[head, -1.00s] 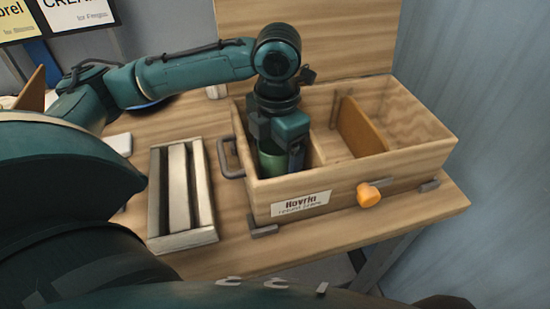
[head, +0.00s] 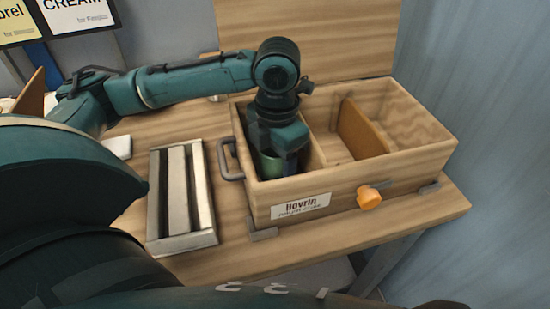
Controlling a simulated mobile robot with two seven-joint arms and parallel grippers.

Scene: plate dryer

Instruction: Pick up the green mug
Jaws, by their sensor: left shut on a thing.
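The green mug (head: 270,165) stands in the left compartment of the wooden box (head: 345,180). Only part of its side shows; my gripper hides its top. My left gripper (head: 283,156) reaches down into that compartment from above and is shut on the mug. The mug is still low inside the box, below the front wall's top edge. I cannot tell whether it touches the box floor. My right gripper is out of view.
A divider and a slanted brown board (head: 362,130) stand in the box's right part. A slotted tray (head: 209,215) lies to the left. The raised lid (head: 310,40) stands behind.

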